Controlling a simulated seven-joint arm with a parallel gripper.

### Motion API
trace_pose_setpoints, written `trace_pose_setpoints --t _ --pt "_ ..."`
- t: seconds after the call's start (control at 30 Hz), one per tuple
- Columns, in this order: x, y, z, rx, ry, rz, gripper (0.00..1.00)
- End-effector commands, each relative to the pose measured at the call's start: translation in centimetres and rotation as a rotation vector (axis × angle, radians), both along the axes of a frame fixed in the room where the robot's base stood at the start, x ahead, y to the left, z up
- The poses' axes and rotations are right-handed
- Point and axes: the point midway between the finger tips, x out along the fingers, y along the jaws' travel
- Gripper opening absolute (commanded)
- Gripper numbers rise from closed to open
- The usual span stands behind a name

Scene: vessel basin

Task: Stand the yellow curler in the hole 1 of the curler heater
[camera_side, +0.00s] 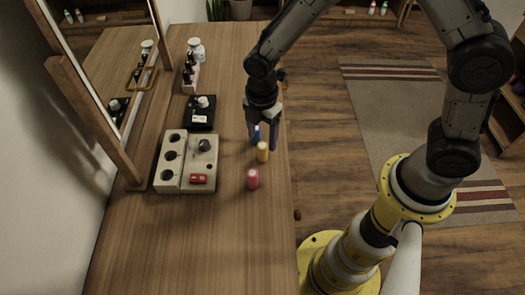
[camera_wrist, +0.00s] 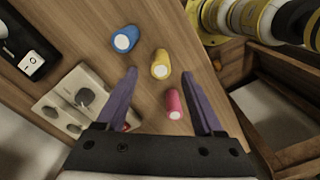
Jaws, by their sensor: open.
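The yellow curler (camera_side: 262,152) stands upright on the wooden table near its right edge. In the wrist view the yellow curler (camera_wrist: 160,64) is just beyond and between my fingertips. The curler heater (camera_side: 186,162) is a pale block left of it, with several dark round holes, a black knob and a red switch; part of it shows in the wrist view (camera_wrist: 85,98). Which hole is number 1 I cannot tell. My gripper (camera_side: 263,145) is open and empty above the curlers, its purple fingers (camera_wrist: 160,75) apart and not visibly touching any curler.
A blue curler (camera_wrist: 125,39) and a pink curler (camera_side: 252,179) stand on either side of the yellow one. A black box (camera_side: 199,113), a bottle rack (camera_side: 190,77) and a white jar (camera_side: 196,50) stand behind the heater. A mirror (camera_side: 105,60) leans at left. The front table is clear.

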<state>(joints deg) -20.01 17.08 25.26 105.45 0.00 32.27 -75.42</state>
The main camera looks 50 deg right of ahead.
Motion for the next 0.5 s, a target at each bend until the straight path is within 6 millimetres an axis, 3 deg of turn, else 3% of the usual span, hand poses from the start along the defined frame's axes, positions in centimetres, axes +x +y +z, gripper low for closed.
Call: trace_pose_setpoints --t 0.2,0.47,0.5 --pt "-0.2 0.0 -2.5 0.0 0.001 0.0 0.69" --pt "-0.1 0.0 -2.8 0.0 -0.001 0.0 0.69" --pt "-0.1 0.0 -2.8 0.0 -0.001 0.0 0.66"
